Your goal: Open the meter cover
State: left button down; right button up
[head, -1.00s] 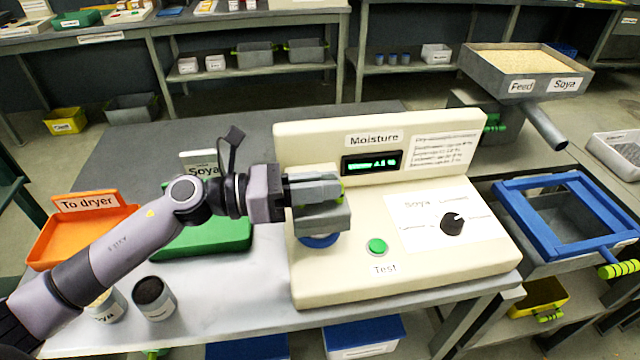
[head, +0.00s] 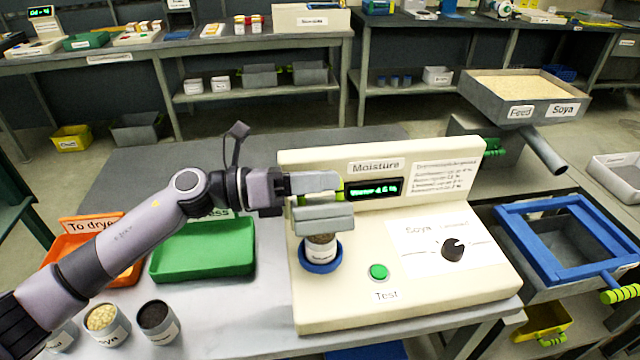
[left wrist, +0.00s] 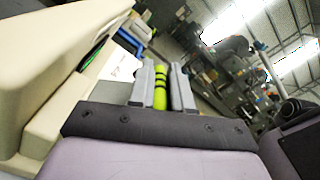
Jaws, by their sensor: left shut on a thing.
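The moisture meter (head: 405,290) is a cream console on the bench, with a lit green display (head: 373,189). Its grey cover (head: 323,221) is raised above a sample cup (head: 320,250), which sits in a blue ring (head: 320,267) at the meter's left. My left gripper (head: 322,184) is just above the cover. It is shut on the cover's yellow-green handle, and the left wrist view shows that handle (left wrist: 160,88) between the two grey fingers. The cover's hinge is hidden. My right gripper is not in view.
A green test button (head: 378,272) and black knob (head: 453,250) are on the meter's right. A blue-framed sieve (head: 510,221) stands to the right.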

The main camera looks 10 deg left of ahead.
pick_arm(q)
jog(key=shift+w, duration=0.1)
dwell(0.3)
jog(key=c, duration=1.1)
grip_release()
jog(key=shift+a, duration=0.15)
jog(key=shift+b+v, duration=1.05)
jog(key=shift+v, duration=2.45)
